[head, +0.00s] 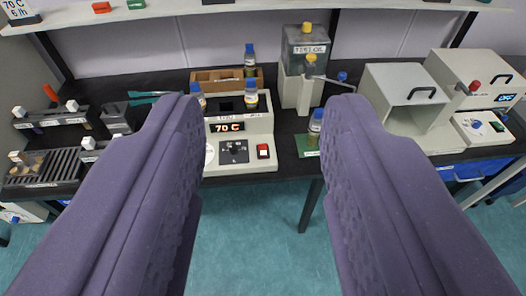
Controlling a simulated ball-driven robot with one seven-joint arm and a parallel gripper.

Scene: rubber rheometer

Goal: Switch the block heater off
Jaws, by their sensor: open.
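The block heater (240,163) is a cream box on the dark bench, just left of the middle of the head view. Its display (228,127) is lit and reads 70 C. A dark dial (234,151) sits on its front, with a small switch (263,151) to the right, red with a pale centre. Blue-capped bottles (251,99) stand in and around its top. My gripper (265,112) is open and empty, its two purple fingers reaching in from the bottom corners. The left finger covers part of the heater's left side; the switch shows between the fingers.
A grey tank unit (303,65) stands behind right of the heater, with a small bottle (315,128) in front. A cream hooded machine (404,90) stands farther right. Racks (45,168) fill the left. A shelf (150,10) crosses above. Teal floor (262,240) in front is clear.

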